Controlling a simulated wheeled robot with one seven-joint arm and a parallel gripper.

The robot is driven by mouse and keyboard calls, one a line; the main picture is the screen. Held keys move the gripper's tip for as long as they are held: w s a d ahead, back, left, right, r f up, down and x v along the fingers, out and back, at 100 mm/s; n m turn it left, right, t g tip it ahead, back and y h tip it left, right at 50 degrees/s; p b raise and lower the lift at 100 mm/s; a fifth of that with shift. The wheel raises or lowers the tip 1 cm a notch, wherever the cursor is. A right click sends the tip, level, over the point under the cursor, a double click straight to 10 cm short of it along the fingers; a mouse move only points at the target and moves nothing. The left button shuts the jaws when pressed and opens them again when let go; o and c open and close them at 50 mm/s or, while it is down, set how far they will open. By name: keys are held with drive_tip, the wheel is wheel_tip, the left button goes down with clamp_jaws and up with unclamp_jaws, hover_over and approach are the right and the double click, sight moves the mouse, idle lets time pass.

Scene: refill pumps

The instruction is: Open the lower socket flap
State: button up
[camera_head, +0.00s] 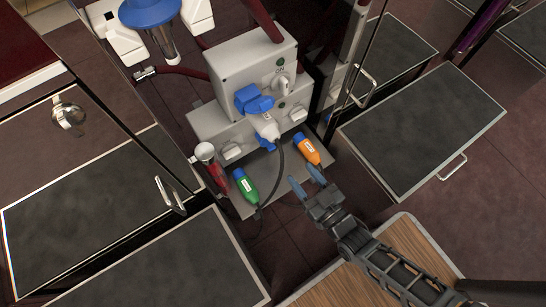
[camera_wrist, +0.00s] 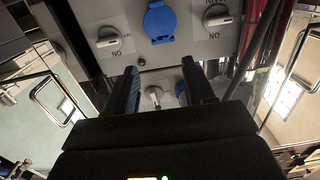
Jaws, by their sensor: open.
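The lower socket flap (camera_head: 266,144) is blue and sits on the lower part of the grey pump box, partly hidden by a grey plug (camera_head: 267,127) in the head view. The wrist view appears upside down; there the blue flap (camera_wrist: 159,22) lies flat and looks closed, between two white knobs. Another blue socket cover (camera_head: 250,98) is higher on the box, above the plug. My gripper (camera_head: 307,179) is open and empty, in front of the box and apart from the flap. Its two fingers (camera_wrist: 165,85) also show in the wrist view.
A dark cable (camera_head: 272,190) hangs from the plug. White knobs (camera_wrist: 108,40) flank the flap. Grey panels with handles (camera_head: 424,125) stand either side.

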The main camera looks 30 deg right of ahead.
drive_tip(key=b, duration=0.2)
approach(273, 149)
drive_tip(key=shift+w+a+f+b, duration=0.1)
drive_tip(key=shift+w+b, duration=0.4)
drive_tip(key=shift+w, duration=1.6)
drive_tip(key=shift+w+a+f+b, duration=0.1)
drive_tip(key=shift+w+b, duration=0.4)
drive_tip(key=shift+w, duration=1.6)
clamp_jaws()
